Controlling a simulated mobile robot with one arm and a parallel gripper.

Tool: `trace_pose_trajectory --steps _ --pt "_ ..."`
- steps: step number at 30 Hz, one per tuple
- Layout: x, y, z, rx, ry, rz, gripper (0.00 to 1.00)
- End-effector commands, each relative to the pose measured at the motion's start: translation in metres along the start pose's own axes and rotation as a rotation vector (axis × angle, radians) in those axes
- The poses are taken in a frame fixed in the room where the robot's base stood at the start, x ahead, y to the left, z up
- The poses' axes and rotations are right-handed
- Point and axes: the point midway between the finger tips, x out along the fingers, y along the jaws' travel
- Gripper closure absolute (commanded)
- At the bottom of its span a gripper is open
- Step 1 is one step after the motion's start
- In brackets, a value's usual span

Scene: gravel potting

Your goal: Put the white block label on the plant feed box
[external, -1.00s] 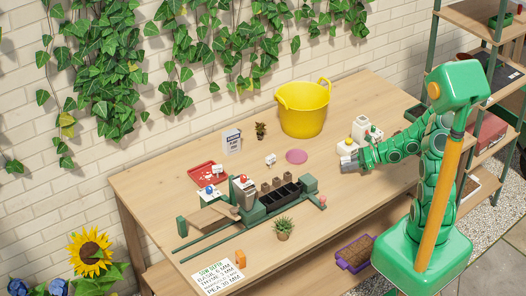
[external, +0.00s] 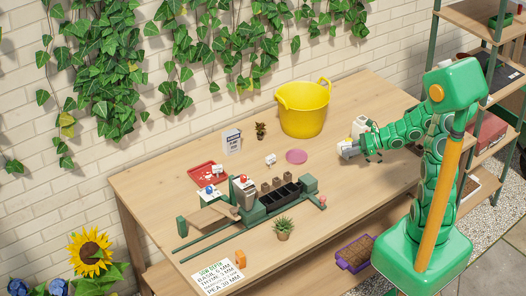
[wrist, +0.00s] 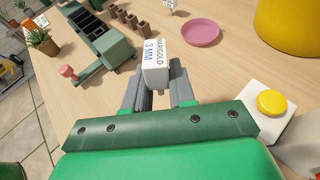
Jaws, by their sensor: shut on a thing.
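My gripper (wrist: 155,84) is shut on a white block label (wrist: 155,62) with the printed words "MARIGOLD 3 MM". The block stands out beyond the fingertips in the wrist view. In the external view my gripper (external: 349,151) is above the right part of the table, and the block is too small there to make out clearly. A pale upright box with dark print (external: 231,140), which looks like the plant feed box, stands near the back edge, left of the yellow bucket. Its print is too small to read. My gripper is well to its right, apart from it.
A yellow bucket (external: 304,112) stands at the back. A green rig (external: 265,205) fills the front middle.

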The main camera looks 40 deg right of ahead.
Motion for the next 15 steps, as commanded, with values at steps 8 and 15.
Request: trace_pose_trajectory --steps 8,15 --pt "0.027 -0.02 0.02 -0.01 -0.017 0.0 1.0" --pt "0.058 -0.042 0.048 -0.018 -0.039 -0.01 1.0"
